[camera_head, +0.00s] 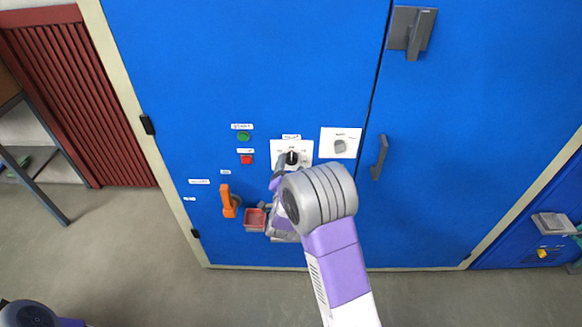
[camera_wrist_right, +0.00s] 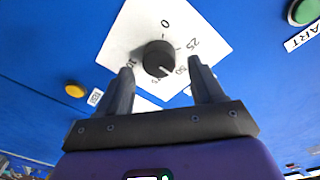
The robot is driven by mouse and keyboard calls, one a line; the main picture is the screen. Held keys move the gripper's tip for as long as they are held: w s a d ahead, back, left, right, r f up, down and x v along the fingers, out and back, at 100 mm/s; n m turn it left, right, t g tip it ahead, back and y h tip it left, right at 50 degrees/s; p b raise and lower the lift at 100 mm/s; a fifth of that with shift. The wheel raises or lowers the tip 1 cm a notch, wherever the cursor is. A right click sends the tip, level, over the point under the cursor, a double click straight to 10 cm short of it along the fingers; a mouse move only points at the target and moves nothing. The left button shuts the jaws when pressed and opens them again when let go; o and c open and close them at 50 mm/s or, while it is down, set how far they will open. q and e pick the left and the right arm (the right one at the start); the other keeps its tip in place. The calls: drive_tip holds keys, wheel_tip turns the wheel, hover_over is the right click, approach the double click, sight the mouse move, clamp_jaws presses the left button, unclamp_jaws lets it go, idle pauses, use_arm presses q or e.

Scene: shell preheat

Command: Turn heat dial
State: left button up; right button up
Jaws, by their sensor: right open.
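The black heat dial (camera_head: 292,157) sits on a white plate (camera_head: 304,147) on the blue cabinet front. In the right wrist view the dial (camera_wrist_right: 159,59) shows a light pointer mark, and its plate (camera_wrist_right: 190,25) carries printed numbers such as 0, 25 and 50. My right gripper (camera_head: 281,168) is close to the dial in the head view, partly hidden by my own forearm. In the right wrist view the right gripper (camera_wrist_right: 162,70) is open, with one finger on each side of the dial and gaps on both sides. My left gripper is out of view.
A grey knob (camera_head: 340,146) on another white plate is right of the dial. A green button (camera_head: 243,136), red button (camera_head: 246,159), orange handle (camera_head: 228,202) and red tray (camera_head: 255,219) are to the left. A dark door handle (camera_head: 380,158) sticks out at right.

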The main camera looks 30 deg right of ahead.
drive_tip(key=shift+w+d, duration=0.3)
drive_tip(key=shift+w, duration=0.05)
drive_tip(key=c, duration=1.1)
drive_tip(key=shift+o, duration=0.2)
